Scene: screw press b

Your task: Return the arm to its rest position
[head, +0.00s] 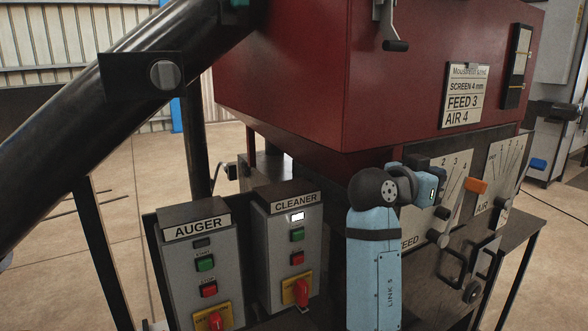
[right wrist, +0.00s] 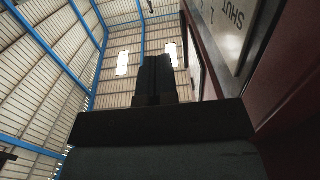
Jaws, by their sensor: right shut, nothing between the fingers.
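My right arm (head: 374,265) rises in front of the red machine in the head view, its blue forearm upright and its wrist (head: 420,188) bent over beside the feed scale. I cannot make out the fingers clearly there. In the right wrist view my right gripper (right wrist: 154,78) is shut and empty, its dark fingers together against the roof. A plate reading SHUT and a dark red surface stand close on the right of that view. My left gripper is not in view.
The red machine (head: 290,75) carries a settings card (head: 465,95). The AUGER box (head: 203,265) and the CLEANER box (head: 290,245), its display lit, stand left of my arm. The AIR scale (head: 503,175) is to the right. A black tube (head: 90,125) slants across the left. Open floor lies beyond.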

